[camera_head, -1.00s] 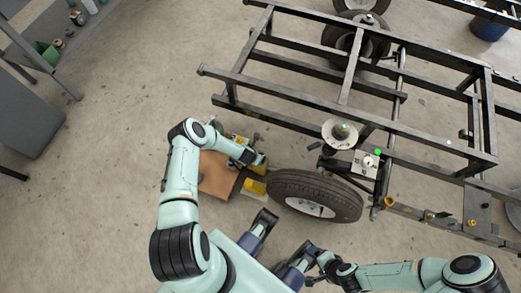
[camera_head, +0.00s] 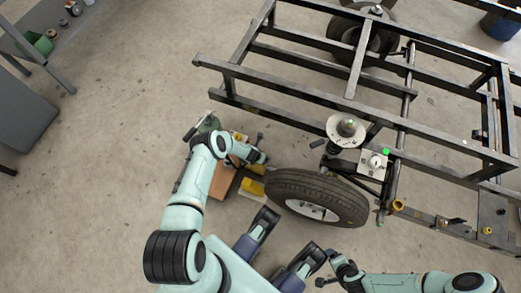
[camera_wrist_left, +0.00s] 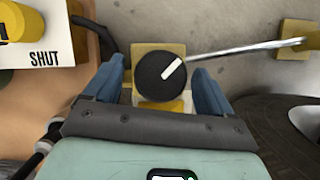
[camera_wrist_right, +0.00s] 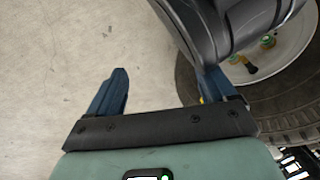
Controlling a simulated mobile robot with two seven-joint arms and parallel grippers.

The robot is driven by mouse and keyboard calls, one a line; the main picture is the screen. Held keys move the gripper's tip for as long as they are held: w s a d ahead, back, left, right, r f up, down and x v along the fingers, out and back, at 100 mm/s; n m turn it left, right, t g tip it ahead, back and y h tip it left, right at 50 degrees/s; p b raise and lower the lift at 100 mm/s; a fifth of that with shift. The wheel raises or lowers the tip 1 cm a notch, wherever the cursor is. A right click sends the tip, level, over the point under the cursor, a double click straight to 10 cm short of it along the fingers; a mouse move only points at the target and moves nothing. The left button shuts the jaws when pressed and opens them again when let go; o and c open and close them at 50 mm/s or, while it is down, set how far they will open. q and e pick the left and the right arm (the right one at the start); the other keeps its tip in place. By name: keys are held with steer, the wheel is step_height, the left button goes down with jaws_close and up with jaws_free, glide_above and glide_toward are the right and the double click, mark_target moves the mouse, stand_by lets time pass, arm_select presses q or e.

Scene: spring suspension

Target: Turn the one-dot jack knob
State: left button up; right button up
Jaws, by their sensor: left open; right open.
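A round black knob (camera_wrist_left: 160,82) with a white pointer line sits on a yellow block (camera_wrist_left: 150,48) in the left wrist view. The line slants up to the right. No dot marking shows, so I cannot tell whether this is the one-dot knob. My left gripper (camera_head: 263,158) is open, with its blue fingers on either side of the knob; contact cannot be told. My right gripper (camera_wrist_right: 163,82) is open and empty over bare floor, near the tyre.
A metal rod (camera_wrist_left: 245,47) runs right from behind the knob. A yellow knob (camera_wrist_left: 12,22) sits by a "SHUT" label at the left. The wheel (camera_head: 316,200) lies close right of my left gripper. A black frame (camera_head: 300,95) stands beyond.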

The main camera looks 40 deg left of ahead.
arm_select(q)
steer(key=shift+w+f, duration=0.15)
steer(key=shift+f, duration=0.15)
arm_select(e)
steer(key=shift+s+f, duration=0.45)
steer(key=shift+s, duration=0.15)
arm_select(q)
steer(key=c, duration=1)
steer(key=shift+n, duration=0.3)
arm_select(e)
steer(key=shift+w+r, duration=0.15)
